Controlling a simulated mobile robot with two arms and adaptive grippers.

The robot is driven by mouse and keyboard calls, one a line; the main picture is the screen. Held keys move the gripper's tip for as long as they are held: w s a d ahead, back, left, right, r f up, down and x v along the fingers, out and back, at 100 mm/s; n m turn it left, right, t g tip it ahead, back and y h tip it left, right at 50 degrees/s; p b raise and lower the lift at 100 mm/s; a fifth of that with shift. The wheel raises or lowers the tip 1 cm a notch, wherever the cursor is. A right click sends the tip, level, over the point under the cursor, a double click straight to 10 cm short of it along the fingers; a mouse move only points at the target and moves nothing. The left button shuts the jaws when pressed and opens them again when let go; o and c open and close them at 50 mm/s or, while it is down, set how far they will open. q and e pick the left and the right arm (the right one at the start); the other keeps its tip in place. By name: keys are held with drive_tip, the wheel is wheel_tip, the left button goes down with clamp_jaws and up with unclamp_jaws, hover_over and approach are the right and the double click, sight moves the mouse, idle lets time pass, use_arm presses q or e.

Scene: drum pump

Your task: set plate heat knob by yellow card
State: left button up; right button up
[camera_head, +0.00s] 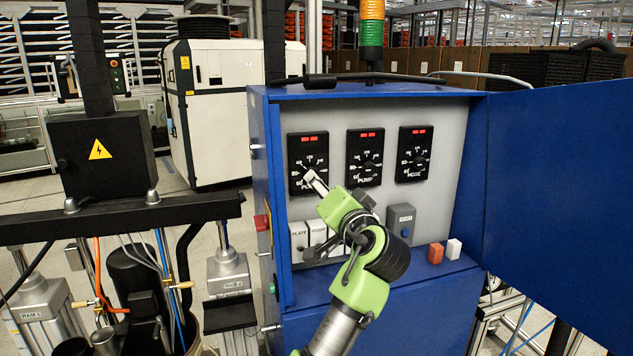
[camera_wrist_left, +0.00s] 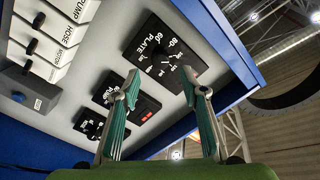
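The plate heat control is the leftmost black dial panel (camera_head: 308,152) on the grey cabinet face, with red lights at its top. In the left wrist view the panel marked PLATE (camera_wrist_left: 152,48) shows close ahead, with its small dark knob (camera_wrist_left: 165,65) among white numbers. My left gripper (camera_head: 314,182) is at the lower part of this panel. In the left wrist view its fingers (camera_wrist_left: 161,82) are spread apart, on either side of the knob; contact is not clear. The exact knob setting is too small to read. No yellow card is recognisable. My right gripper is out of view.
PUMP (camera_head: 365,157) and HOSE (camera_head: 414,154) dial panels sit to the right. White switches (camera_head: 299,240) and a grey box (camera_head: 400,221) are below. The blue door (camera_head: 565,190) is open at right.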

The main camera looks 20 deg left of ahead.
use_arm(q)
drive_tip(key=shift+v, duration=2.4)
